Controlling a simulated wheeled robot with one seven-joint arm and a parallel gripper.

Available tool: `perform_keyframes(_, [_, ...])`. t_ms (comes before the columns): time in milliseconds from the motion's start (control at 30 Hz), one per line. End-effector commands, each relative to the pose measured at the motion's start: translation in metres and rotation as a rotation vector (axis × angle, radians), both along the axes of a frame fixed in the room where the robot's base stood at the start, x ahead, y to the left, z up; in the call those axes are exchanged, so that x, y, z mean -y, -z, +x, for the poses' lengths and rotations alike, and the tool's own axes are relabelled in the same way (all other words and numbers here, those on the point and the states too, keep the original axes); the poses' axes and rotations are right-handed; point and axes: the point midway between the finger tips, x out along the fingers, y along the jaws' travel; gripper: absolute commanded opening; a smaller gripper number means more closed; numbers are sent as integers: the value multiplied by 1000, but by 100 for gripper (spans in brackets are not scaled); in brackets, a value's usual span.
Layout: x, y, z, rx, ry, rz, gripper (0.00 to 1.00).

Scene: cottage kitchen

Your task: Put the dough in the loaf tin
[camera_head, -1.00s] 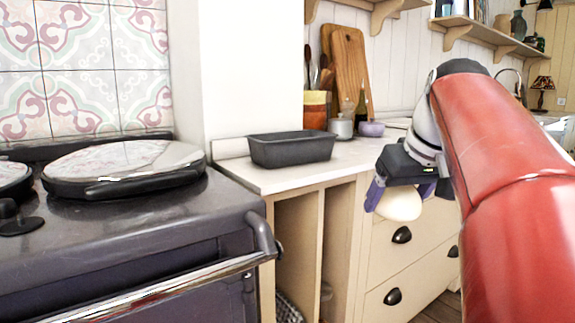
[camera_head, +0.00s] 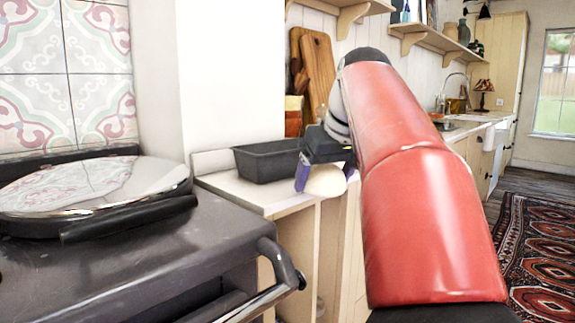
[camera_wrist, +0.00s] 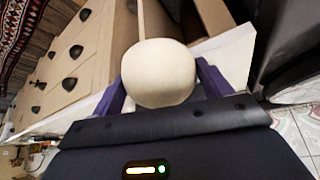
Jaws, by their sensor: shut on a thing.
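The dough (camera_head: 326,181) is a pale, rounded lump held in my gripper (camera_head: 325,178), in front of the counter edge. In the wrist view the dough (camera_wrist: 158,73) sits between the two purple fingers of my gripper (camera_wrist: 160,85), which are shut on it. The loaf tin (camera_head: 268,161) is a dark grey rectangular pan on the counter, just left of and behind my gripper in the head view. My gripper partly covers the tin's right end. The tin's inside floor is hidden from this angle.
The dark range cooker (camera_head: 130,235) with a round lid (camera_head: 95,185) and a front rail stands at left, next to the pale counter (camera_head: 240,193). Wooden boards (camera_head: 318,68) lean behind. A patterned rug (camera_head: 535,240) lies on the floor at right.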

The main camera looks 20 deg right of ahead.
Motion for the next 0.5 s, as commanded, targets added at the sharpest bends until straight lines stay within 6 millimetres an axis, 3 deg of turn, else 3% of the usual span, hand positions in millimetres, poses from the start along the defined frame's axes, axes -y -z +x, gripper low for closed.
perform_keyframes(100, [0, -2, 28, 0, -4, 0, 41])
perform_keyframes(200, [1, -2, 43, 1, -1, -2, 41])
perform_keyframes(500, [1, -2, 66, 1, -3, -1, 41])
